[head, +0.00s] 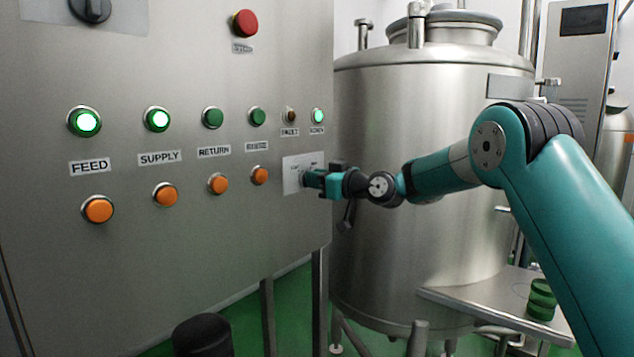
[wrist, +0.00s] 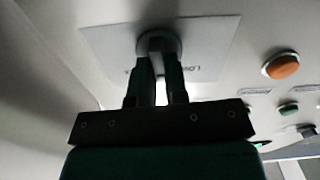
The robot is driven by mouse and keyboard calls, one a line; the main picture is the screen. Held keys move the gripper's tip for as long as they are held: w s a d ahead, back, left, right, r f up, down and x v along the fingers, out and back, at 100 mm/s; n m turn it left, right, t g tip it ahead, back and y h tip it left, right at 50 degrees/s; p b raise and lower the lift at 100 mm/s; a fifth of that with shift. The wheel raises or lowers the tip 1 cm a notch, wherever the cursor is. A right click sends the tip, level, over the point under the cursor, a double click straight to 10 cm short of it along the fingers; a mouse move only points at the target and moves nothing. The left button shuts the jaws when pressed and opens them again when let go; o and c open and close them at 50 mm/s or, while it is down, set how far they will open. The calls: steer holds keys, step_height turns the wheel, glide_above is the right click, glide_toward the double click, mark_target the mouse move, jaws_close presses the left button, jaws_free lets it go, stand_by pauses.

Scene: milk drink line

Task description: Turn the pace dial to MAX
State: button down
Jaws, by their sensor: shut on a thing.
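The pace dial (wrist: 158,44) is a dark round knob on a white label plate (wrist: 100,42), seen in the wrist view. My gripper (wrist: 160,80) is shut on the dial, one finger on each side. In the head view the plate (head: 292,178) sits at the lower right of the steel panel, and my gripper (head: 310,180) reaches it from the right. The gripper hides the dial there. Part of the plate's lettering shows in the wrist view, seemingly upside down and partly hidden. I cannot read the MAX mark or tell the dial's setting.
On the panel (head: 180,265), orange buttons (head: 259,176) and green buttons (head: 257,117) lie left of the plate. A red stop button (head: 246,23) is higher. A large steel tank (head: 430,150) stands behind my arm. A steel table (head: 480,300) holds a green item (head: 541,300).

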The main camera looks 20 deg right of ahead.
steer(key=shift+w+d+m+p, duration=0.1)
steer(key=shift+m+p, duration=0.6)
steer(key=shift+m, duration=1.8)
steer(key=shift+d+m+p, duration=0.1)
steer(key=shift+m+p, duration=0.55)
steer(key=shift+m, duration=1.85)
steer(key=shift+f, duration=0.1)
steer(key=c, duration=1.1)
jaws_free()
steer(key=shift+c, duration=0.2)
steer(key=b+v, duration=0.4)
steer(key=v, duration=1.3)
steer(key=shift+d, duration=0.15)
